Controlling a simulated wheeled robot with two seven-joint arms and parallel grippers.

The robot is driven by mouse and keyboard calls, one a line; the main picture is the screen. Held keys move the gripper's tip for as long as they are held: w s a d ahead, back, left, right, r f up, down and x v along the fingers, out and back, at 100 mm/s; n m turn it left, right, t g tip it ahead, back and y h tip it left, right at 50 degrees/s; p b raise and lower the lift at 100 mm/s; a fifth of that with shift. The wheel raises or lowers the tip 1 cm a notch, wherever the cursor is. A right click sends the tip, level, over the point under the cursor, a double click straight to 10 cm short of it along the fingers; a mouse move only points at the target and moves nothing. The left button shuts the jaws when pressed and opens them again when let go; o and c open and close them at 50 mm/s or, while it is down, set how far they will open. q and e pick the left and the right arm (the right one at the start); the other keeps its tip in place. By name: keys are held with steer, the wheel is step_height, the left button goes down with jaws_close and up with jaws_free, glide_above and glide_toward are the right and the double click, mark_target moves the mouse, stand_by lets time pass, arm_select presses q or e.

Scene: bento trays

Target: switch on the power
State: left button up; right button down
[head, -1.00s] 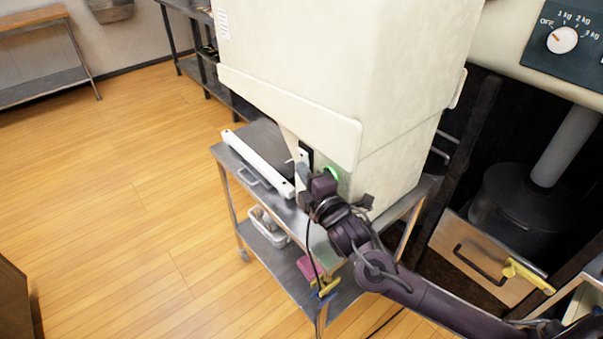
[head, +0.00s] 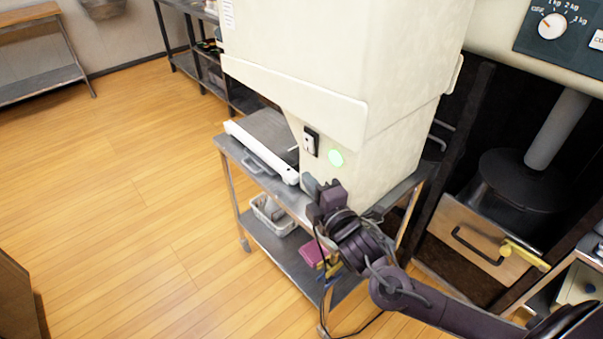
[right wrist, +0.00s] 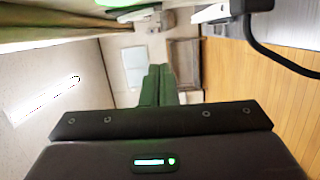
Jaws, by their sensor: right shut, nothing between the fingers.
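The cream machine (head: 300,55) stands on a metal cart. On its lower front are a black switch plate with a white rocker (head: 310,141) and, to the right, a round pale green light (head: 336,158) that looks lit. I cannot tell the rocker's position. My right gripper (head: 313,183) is just below the switch plate and light, apart from the switch. Its fingers (right wrist: 160,84) are shut with nothing between them. In the right wrist view, a green glow (right wrist: 132,10) shows at the top edge. My left gripper is not in view.
A white-edged tray (head: 262,155) sits on the cart's top (head: 230,146). A basket (head: 270,214) and a pink item (head: 313,254) are on the lower shelf. At right are a drawer (head: 480,245) and a weight dial (head: 552,26). The floor at left is clear.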

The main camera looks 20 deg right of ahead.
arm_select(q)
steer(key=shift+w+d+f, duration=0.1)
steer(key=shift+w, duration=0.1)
arm_select(e)
steer(key=s, duration=0.4)
steer(key=shift+d, duration=0.1)
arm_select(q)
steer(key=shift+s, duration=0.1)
